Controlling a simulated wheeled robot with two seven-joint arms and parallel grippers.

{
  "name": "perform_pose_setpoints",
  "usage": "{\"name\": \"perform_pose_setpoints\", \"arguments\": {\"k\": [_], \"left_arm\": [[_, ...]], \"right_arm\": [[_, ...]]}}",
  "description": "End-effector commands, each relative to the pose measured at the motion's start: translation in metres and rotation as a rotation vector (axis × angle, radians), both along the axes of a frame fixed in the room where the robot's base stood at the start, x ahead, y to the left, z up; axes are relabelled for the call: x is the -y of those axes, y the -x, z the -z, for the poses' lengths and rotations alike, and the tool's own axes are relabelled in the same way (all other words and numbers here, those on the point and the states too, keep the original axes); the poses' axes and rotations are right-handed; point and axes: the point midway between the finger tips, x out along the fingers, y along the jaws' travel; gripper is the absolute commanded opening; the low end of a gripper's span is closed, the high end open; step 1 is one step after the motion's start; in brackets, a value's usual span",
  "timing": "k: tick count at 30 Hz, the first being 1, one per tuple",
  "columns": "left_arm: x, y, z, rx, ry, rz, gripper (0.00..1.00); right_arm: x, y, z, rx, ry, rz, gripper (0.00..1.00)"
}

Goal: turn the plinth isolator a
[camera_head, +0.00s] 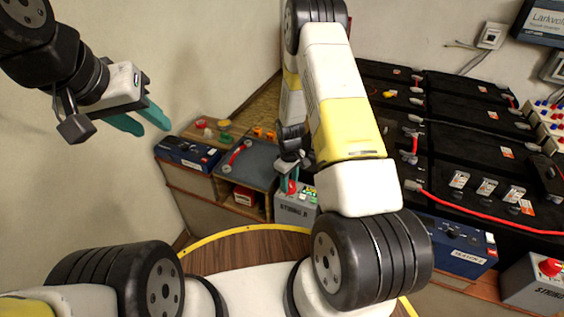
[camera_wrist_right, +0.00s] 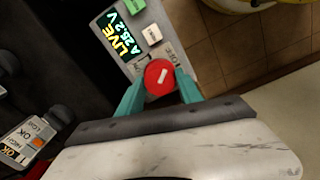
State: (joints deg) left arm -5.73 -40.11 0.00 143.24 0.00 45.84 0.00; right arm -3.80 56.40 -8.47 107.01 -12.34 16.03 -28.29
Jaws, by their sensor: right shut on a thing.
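The plinth isolator's red round knob (camera_wrist_right: 159,76) carries a white bar mark, tilted in the right wrist view. The knob also shows small in the head view (camera_head: 291,187), on the grey box (camera_head: 297,211) with a "STRING" label. My right gripper (camera_wrist_right: 160,84) is shut on the knob, with one teal finger on each side. My left gripper (camera_head: 154,124) is open and empty, high at the left, away from the isolator.
Black batteries (camera_head: 455,135) with red cables fill the right side. Another grey box with a red knob (camera_head: 550,267) stands at the lower right, near a blue unit (camera_head: 455,245). A grey tray (camera_head: 260,160) and another blue unit (camera_head: 187,153) lie left of the isolator.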

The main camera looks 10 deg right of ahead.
Motion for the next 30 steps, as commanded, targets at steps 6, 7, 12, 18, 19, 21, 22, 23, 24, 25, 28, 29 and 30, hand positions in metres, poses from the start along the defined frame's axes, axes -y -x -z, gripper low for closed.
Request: {"name": "perform_pose_setpoints", "arguments": {"k": [6, 7, 12, 18, 19, 21, 22, 23, 24, 25, 28, 29, 30], "left_arm": [[0.0000, 0.0000, 0.0000, 0.000, 0.000, 0.000, 0.36], [0.0000, 0.0000, 0.0000, 0.000, 0.000, 0.000, 0.36], [0.0000, 0.0000, 0.0000, 0.000, 0.000, 0.000, 0.36], [0.0000, 0.0000, 0.0000, 0.000, 0.000, 0.000, 0.36], [0.0000, 0.0000, 0.0000, 0.000, 0.000, 0.000, 0.36], [0.0000, 0.0000, 0.0000, 0.000, 0.000, 0.000, 0.36], [0.0000, 0.0000, 0.0000, 0.000, 0.000, 0.000, 0.36], [0.0000, 0.0000, 0.0000, 0.000, 0.000, 0.000, 0.36], [0.0000, 0.0000, 0.0000, 0.000, 0.000, 0.000, 0.36], [0.0000, 0.0000, 0.0000, 0.000, 0.000, 0.000, 0.36], [0.0000, 0.0000, 0.0000, 0.000, 0.000, 0.000, 0.36], [0.0000, 0.0000, 0.0000, 0.000, 0.000, 0.000, 0.36], [0.0000, 0.0000, 0.0000, 0.000, 0.000, 0.000, 0.36]], "right_arm": [[0.0001, -0.0015, -0.0009, 0.003, 0.000, 0.205, 0.02], [0.0002, -0.0015, -0.0009, 0.003, 0.001, 0.235, 0.02], [-0.0004, -0.0016, -0.0010, 0.003, 0.000, 0.384, 0.02], [0.0002, -0.0017, -0.0008, 0.002, 0.001, 0.532, 0.02], [0.0002, -0.0017, -0.0008, 0.003, 0.001, 0.550, 0.02], [-0.0002, -0.0016, -0.0008, 0.002, 0.000, 0.589, 0.02], [-0.0002, -0.0016, -0.0008, 0.002, 0.000, 0.603, 0.02], [-0.0003, -0.0017, -0.0008, 0.003, 0.001, 0.616, 0.02], [-0.0004, -0.0017, -0.0008, 0.003, 0.000, 0.633, 0.02], [-0.0004, -0.0017, -0.0008, 0.003, -0.001, 0.644, 0.02], [-0.0003, -0.0018, -0.0008, 0.003, 0.000, 0.674, 0.02], [-0.0003, -0.0017, -0.0007, 0.003, -0.001, 0.680, 0.02], [-0.0002, -0.0018, -0.0007, 0.003, 0.000, 0.686, 0.02]]}}
